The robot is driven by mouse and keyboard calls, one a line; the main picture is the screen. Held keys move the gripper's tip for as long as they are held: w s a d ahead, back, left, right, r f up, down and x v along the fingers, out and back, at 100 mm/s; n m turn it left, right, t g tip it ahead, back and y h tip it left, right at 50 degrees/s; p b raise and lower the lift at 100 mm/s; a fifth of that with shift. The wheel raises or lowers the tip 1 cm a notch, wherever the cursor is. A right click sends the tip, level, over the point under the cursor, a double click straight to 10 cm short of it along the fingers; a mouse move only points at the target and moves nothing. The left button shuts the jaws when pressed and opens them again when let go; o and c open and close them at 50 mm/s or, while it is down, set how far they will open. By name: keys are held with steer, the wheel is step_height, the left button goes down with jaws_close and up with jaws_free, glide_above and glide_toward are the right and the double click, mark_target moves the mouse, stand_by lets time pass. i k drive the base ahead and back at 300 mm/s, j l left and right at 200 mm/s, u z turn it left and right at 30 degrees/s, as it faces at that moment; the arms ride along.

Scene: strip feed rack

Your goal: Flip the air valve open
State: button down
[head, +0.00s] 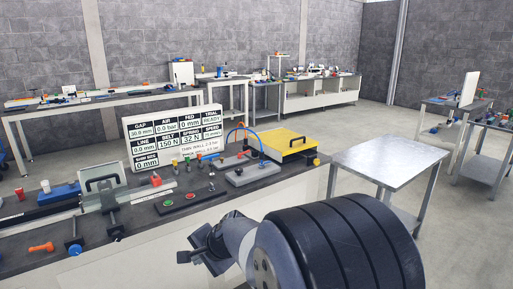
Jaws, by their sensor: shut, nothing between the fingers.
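The air valve cannot be told apart with certainty at this size. A small fitting with a red part (240,156) sits on the bench near the blue hose (258,136) and orange hose (228,138), and may be it. A display board (172,136) behind the bench reads AIR 0.0 bar. My gripper (188,255) is shut and empty. It appears in front of the bench's near side, at lower centre of the picture, well apart from the hoses and fittings. My arm's large dark joint fills the lower right.
The dark bench top (130,220) holds a button panel (190,197) with red and green buttons, a clear guard (102,190), an orange-handled part (41,247) and a yellow case (290,144). A bare metal table (385,160) stands to the right. Open floor lies beyond.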

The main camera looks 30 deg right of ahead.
mark_target(239, 155)
steer(key=i+l+z, duration=0.15)
steer(key=i+l, duration=0.2)
steer(key=i+l+z, duration=0.1)
steer(key=i+l, duration=0.2)
steer(key=i, duration=0.25)
steer(key=i+l+z, duration=0.15)
steer(key=i, duration=0.35)
steer(key=i+l+z, duration=0.15)
steer(key=i+l, duration=0.15)
steer(key=i, duration=0.15)
steer(key=i+l+z, duration=0.1)
steer(key=i, duration=0.4)
